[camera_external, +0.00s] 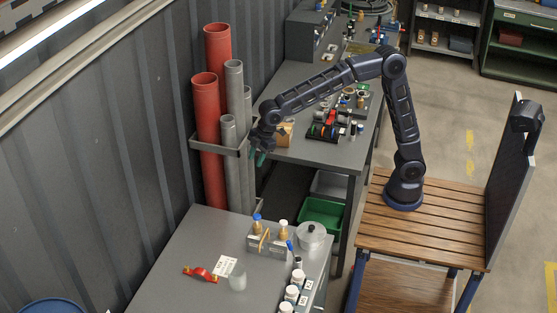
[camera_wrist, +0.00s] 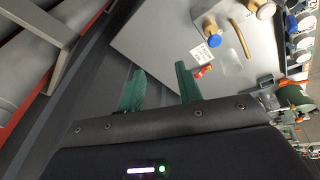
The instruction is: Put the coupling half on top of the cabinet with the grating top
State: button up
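My gripper (camera_external: 259,158) hangs at the end of the outstretched arm, by the grey and red pipes and beyond the front grey worktop. In the wrist view its two green fingers (camera_wrist: 160,88) are apart, with nothing between them. I cannot tell for sure which piece is the coupling half. The red piece also shows in the wrist view (camera_wrist: 203,71). I cannot make out a grating-topped cabinet.
Red pipes (camera_external: 207,120) and grey pipes (camera_external: 234,95) stand in a wall rack beside my gripper. A long bench (camera_external: 310,153) holds tools; a green bin (camera_external: 322,213) sits below.

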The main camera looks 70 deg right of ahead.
jog(key=s+d+r+m+t+h, duration=0.1)
jog(key=s+d+r+m, duration=0.2)
jog(key=s+d, duration=0.7)
jog(key=s+d+r+m+h, duration=0.1)
jog(key=s+d+r+m, duration=0.3)
jog(key=d, duration=0.9)
jog(key=s+d+f+m, duration=0.2)
jog(key=s+d, duration=0.5)
jog(key=s, duration=0.4)
jog(key=s+d+f+m, duration=0.3)
jog(key=s+d+f, duration=0.2)
jog(key=s, duration=0.6)
jog(key=shift+d+t, duration=0.3)
jog(key=shift+d, duration=0.9)
